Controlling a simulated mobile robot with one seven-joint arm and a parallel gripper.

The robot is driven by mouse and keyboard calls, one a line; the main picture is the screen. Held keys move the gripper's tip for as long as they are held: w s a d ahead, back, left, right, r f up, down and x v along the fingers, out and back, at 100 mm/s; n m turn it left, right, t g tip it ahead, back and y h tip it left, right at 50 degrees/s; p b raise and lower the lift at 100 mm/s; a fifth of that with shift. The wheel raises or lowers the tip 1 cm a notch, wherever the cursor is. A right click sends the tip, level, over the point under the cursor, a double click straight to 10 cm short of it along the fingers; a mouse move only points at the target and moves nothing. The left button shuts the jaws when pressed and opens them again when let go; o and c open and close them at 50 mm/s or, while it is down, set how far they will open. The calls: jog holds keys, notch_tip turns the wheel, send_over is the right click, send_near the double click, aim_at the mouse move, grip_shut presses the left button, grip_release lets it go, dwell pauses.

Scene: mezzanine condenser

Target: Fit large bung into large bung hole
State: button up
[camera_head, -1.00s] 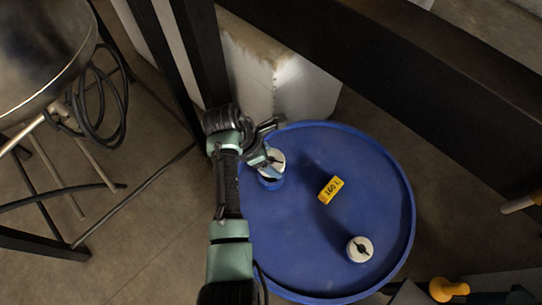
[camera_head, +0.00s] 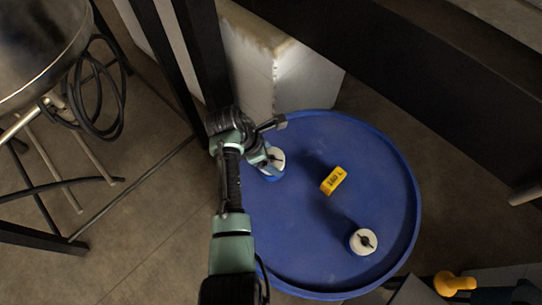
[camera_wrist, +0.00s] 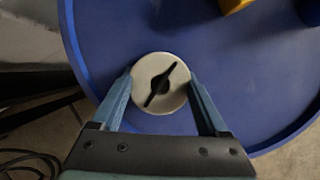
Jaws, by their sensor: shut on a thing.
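The large bung (camera_head: 278,158) is a round white cap with a black bar-shaped grip, near the left rim of the blue drum (camera_head: 308,260). My gripper (camera_head: 270,156) is shut on it from above. In the wrist view the bung (camera_wrist: 148,69) sits between the two blue fingers of my gripper (camera_wrist: 160,85), one on each side. The bung covers the spot beneath it, so the large bung hole is hidden. I cannot tell whether the bung is seated in the hole or just above it.
A yellow label block (camera_head: 333,180) lies mid-drum. A dark post (camera_head: 205,60) and a white block (camera_head: 275,70) stand behind; a dark beam (camera_head: 400,80) crosses the upper right.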

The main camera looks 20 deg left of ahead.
jog(key=shift+s+f, duration=0.1)
jog(key=shift+f, duration=0.1)
jog(key=o, duration=1.2)
jog(key=shift+c, duration=0.2)
jog(key=shift+o, duration=0.4)
jog(key=shift+s+d+f, duration=0.1)
jog(key=shift+s+f, duration=0.05)
jog(key=shift+f, duration=0.05)
jog(key=v, duration=1.3)
jog(key=shift+w+a+r, duration=0.2)
jog(key=shift+w+r, duration=0.1)
jog(key=shift+r, duration=0.1)
